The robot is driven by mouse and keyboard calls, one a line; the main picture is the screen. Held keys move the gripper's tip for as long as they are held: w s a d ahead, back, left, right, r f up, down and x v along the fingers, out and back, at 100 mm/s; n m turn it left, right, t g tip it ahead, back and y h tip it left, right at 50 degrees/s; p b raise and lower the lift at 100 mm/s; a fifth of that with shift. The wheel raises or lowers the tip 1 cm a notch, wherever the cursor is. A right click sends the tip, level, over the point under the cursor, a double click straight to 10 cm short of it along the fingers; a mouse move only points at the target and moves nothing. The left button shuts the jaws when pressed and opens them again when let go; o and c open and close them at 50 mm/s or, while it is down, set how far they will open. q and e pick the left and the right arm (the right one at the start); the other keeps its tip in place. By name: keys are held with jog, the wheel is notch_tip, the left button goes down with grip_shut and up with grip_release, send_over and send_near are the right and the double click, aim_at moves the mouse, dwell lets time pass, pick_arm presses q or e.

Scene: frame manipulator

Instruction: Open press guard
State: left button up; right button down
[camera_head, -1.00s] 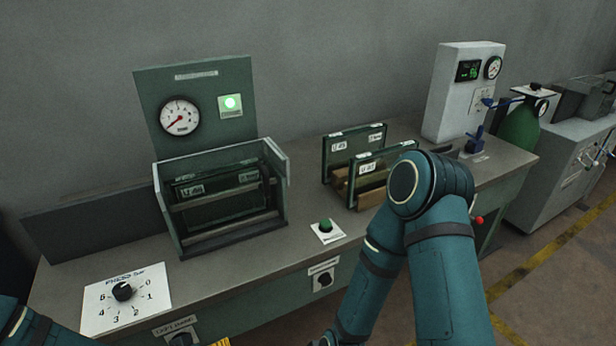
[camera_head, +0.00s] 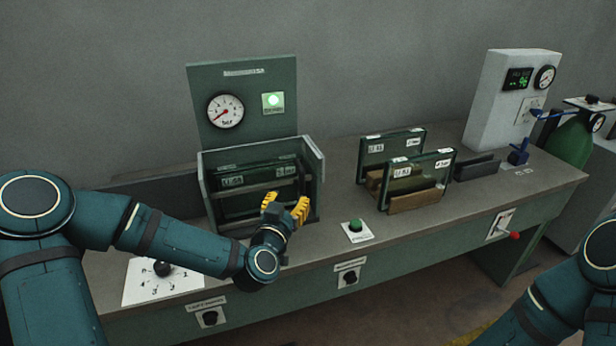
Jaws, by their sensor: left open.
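The press (camera_head: 242,120) stands at the back of the bench, with a round gauge and a lit green lamp on its panel. Its guard (camera_head: 262,209), a frame with horizontal bars, stands across the front of the housing. A dark green framed plate (camera_head: 232,180) sits behind the bars. My left gripper (camera_head: 287,207) has yellow fingers, open and empty, in front of the guard's right part. It overlaps the bars in the picture; I cannot tell whether it touches them. My right gripper is out of view; only part of the right arm shows at lower right.
A green button (camera_head: 355,226) lies right of the press. Two framed plates stand in a wooden rack (camera_head: 415,200). A numbered dial plate (camera_head: 150,282) lies at the front left under my left arm. A grey gauge box (camera_head: 500,105) stands at the right.

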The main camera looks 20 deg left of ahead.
aim_at(301, 178)
pick_arm(q)
jog(key=w, duration=1.1)
grip_shut()
